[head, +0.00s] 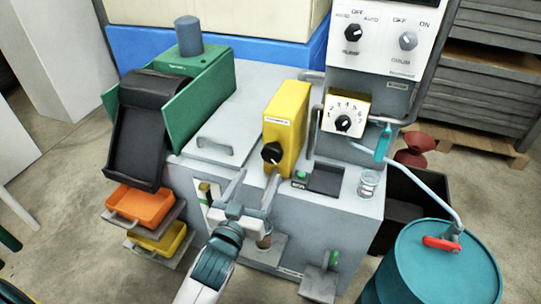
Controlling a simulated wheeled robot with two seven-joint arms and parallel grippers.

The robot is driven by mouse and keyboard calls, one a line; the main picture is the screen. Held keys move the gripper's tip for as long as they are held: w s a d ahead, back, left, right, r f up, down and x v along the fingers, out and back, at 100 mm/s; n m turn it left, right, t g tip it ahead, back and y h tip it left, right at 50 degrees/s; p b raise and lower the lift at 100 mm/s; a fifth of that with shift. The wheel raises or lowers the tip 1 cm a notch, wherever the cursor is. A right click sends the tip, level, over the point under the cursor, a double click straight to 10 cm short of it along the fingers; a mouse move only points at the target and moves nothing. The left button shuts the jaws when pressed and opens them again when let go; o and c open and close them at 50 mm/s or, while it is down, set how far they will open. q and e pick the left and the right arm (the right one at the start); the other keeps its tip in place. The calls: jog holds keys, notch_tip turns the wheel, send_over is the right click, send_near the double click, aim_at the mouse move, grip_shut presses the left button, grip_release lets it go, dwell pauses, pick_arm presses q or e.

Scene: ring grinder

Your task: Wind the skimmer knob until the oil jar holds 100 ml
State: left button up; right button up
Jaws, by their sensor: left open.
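A yellow upright box (289,112) stands on the grey machine, with a small label and a black knob (272,153) low on its front. I take this for the skimmer knob; the label is too small to read surely. A small clear jar (368,184) stands on the machine's right front corner; its level cannot be read. A brownish item (264,241) shows partly behind my gripper, too hidden to tell. My left gripper (254,185) is open and empty, its fingers pointing up below the black knob, apart from it. My right gripper is not in view.
A numbered dial (343,123) and a switch panel (385,38) stand behind to the right. A teal drum (440,265) with a red lever (441,243) is at lower right. Orange (140,205) and yellow trays are at left. A handled lid (215,150) lies left of the yellow box.

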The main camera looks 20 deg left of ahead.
aim_at(270, 157)
pick_arm(q)
jog(key=w, duration=1)
jog(key=shift+d, duration=0.2)
jog(key=c, duration=1)
